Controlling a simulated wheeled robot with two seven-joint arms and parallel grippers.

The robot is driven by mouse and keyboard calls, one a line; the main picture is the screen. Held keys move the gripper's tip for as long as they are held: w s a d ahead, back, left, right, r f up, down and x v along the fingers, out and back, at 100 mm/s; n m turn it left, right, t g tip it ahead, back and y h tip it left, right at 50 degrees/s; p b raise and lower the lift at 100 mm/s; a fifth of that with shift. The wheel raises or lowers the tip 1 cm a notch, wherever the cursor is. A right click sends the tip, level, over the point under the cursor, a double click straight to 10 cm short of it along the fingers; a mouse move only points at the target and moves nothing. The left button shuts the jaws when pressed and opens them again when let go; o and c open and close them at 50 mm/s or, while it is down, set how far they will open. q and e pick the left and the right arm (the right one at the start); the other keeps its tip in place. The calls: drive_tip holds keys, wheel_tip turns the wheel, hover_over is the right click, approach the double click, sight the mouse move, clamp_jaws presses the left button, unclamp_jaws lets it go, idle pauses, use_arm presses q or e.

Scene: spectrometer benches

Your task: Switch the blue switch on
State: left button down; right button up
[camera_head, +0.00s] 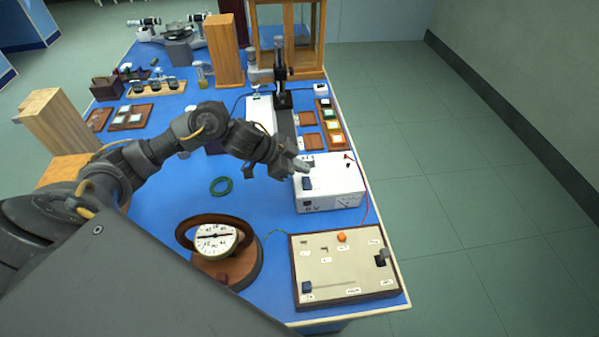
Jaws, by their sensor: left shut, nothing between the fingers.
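A white power box (330,190) stands on the blue bench near its right edge. A dark blue switch (307,183) is on the left part of its top face; I cannot tell its position. My left gripper (303,166) is shut and empty, its tips at the back left of the box, just behind the switch. I cannot tell whether the tips touch the box. My right gripper is not in view.
A panel (340,265) with a dark blue knob (307,287) and an orange knob (341,237) lies in front of the box. A round dial meter (216,241) stands to its left. Red and green wires run beside the box.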

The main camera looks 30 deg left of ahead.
sight(310, 179)
use_arm(q)
drive_tip(key=f, duration=0.2)
drive_tip(key=shift+w+a+f, duration=0.1)
drive_tip(key=shift+w+f, duration=0.1)
drive_tip(key=shift+f, duration=0.2)
drive_tip(key=shift+s+a+f, duration=0.15)
drive_tip(key=shift+f, duration=0.45)
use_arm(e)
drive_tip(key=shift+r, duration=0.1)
use_arm(q)
drive_tip(key=shift+w, duration=0.2)
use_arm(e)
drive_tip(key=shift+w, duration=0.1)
